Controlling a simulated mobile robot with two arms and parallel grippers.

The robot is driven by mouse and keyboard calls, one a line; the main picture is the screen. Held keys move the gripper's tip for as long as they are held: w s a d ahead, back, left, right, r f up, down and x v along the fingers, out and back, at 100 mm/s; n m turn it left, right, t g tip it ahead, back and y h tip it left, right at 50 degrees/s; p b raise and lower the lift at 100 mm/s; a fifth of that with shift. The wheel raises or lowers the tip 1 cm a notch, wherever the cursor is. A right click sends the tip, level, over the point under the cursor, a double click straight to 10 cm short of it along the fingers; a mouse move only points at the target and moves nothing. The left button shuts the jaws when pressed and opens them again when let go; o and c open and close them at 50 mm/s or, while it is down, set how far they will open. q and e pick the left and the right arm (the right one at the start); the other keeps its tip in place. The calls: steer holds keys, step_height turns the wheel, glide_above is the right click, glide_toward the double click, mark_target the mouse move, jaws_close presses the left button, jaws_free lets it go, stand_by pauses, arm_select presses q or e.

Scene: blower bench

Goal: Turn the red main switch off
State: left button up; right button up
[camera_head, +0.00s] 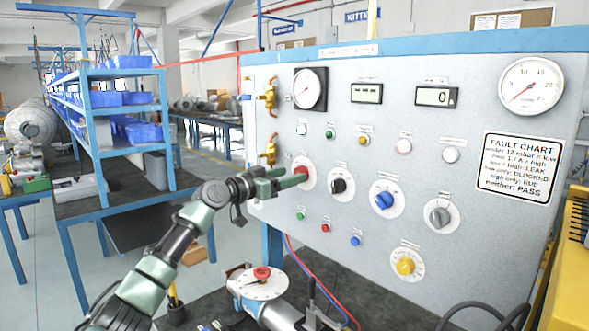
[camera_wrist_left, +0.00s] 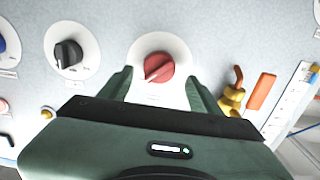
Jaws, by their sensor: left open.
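The red main switch (camera_head: 301,173) is a round red knob on a white disc on the grey panel (camera_head: 370,260). In the left wrist view the red switch (camera_wrist_left: 158,67) shows between my finger tips, with a pale mark running slantwise across it. My left gripper (camera_head: 290,181) is open at the panel, with its fingers pointing at the switch. In the left wrist view the left gripper (camera_wrist_left: 160,84) has one finger on each side of the knob. I cannot tell whether either finger touches it. My right gripper is not in view.
A black knob (camera_head: 338,186) sits just right of the red switch, and a blue knob (camera_head: 384,200) further right. Brass valves (camera_head: 269,152) are on the panel's left edge. A blower part with a red cap (camera_head: 262,273) stands on the bench below my arm.

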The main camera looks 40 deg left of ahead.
arm_select(q)
steer(key=shift+w+d+p, duration=0.2)
steer(key=shift+w+p, duration=0.15)
steer(key=shift+w, duration=0.9)
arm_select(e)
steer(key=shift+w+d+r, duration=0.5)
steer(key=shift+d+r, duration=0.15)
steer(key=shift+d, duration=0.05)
arm_select(q)
steer(key=c, duration=1.4)
steer(key=shift+o, duration=0.2)
